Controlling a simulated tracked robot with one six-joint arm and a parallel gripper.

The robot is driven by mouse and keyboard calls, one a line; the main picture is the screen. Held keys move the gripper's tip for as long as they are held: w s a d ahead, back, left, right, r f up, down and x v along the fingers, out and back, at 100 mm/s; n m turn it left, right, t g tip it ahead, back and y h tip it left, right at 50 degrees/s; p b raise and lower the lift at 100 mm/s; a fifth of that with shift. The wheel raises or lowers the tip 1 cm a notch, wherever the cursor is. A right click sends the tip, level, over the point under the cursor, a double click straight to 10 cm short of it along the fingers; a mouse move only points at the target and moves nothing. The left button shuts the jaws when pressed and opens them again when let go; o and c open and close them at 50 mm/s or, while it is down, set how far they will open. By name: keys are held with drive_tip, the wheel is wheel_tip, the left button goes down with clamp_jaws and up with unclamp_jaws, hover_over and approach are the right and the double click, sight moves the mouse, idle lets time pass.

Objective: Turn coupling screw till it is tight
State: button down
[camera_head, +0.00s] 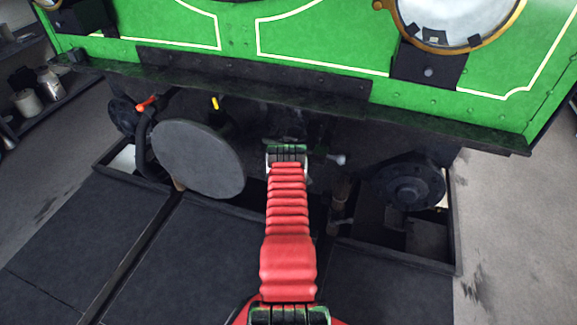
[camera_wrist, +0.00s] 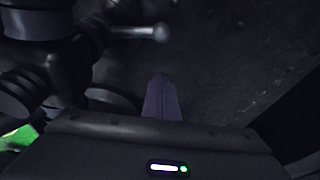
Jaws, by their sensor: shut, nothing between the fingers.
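The coupling screw's handle (camera_wrist: 138,33) is a short grey bar with a ball end, at the upper middle of the wrist view, joined on its left to dark round coupling parts (camera_wrist: 40,70). In the head view its pale ball end (camera_head: 337,159) shows just right of the end of my red-sleeved arm. My gripper (camera_wrist: 161,78) points up in the wrist view, its fingers shut and empty. Its tips are below the handle in that picture, apart from it. In the head view my arm hides the gripper and most of the coupling. I cannot see how tight the screw is.
A green tram front (camera_head: 300,40) with a dark beam (camera_head: 250,85) stands above. A large round grey buffer (camera_head: 197,160) is left of my arm, a smaller dark disc (camera_head: 408,184) right. Dark floor plates (camera_head: 75,245) lie below. Shelves with cans (camera_head: 40,85) are far left.

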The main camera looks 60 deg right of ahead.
drive_tip(key=v, duration=0.7)
drive_tip(key=shift+a, duration=0.25)
drive_tip(key=shift+r, duration=0.1)
